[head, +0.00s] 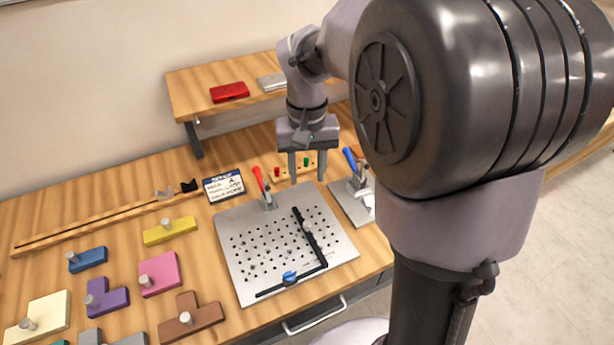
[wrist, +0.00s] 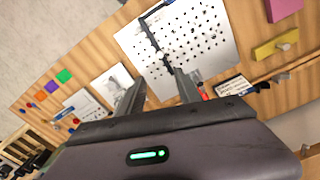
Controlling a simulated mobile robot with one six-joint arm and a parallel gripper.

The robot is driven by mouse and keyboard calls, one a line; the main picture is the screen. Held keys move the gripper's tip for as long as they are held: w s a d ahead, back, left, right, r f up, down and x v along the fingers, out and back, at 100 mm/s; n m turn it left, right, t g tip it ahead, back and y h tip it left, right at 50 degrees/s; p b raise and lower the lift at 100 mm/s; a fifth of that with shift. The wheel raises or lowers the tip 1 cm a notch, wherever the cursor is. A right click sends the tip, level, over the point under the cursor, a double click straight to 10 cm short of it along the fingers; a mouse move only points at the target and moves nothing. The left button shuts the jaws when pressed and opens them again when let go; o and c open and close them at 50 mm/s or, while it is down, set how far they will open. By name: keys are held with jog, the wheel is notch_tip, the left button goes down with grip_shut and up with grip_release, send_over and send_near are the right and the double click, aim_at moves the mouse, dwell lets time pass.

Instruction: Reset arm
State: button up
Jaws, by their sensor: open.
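My gripper (head: 308,164) hangs from my arm above the back of the workbench, fingers pointing down, in the head view. Its two fingers are apart with nothing between them. In the wrist view my gripper (wrist: 160,92) also shows spread fingers over the bench. Below and in front of it lies a perforated metal plate (head: 240,225) with a black L-shaped fence (head: 309,238) on it. A red-handled clamp (head: 261,185) stands at the plate's back edge. A blue-handled clamp (head: 352,163) stands on a smaller plate to the right.
Coloured blocks with pegs, such as a yellow one (head: 170,231) and a pink one (head: 159,273), lie on the left of the bench. A raised shelf (head: 190,92) at the back holds a red block (head: 229,92). A small sign (head: 223,186) stands behind the plate.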

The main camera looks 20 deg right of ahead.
dwell(0.3)
jog(key=s+a+r+t+y+b, duration=0.1)
jog(key=s+a+t, duration=0.2)
jog(key=s, duration=0.5)
jog(key=s+a+r+m+t+y+b, duration=0.1)
jog(key=s+a+r+t+b, duration=0.1)
jog(key=s+a, duration=0.4)
jog(key=s, duration=0.3)
jog(key=shift+s+a+r+t, duration=0.15)
jog(key=shift+s+a+t, duration=0.15)
jog(key=shift+t, duration=0.1)
jog(key=shift+c, duration=0.4)
dwell(1.1)
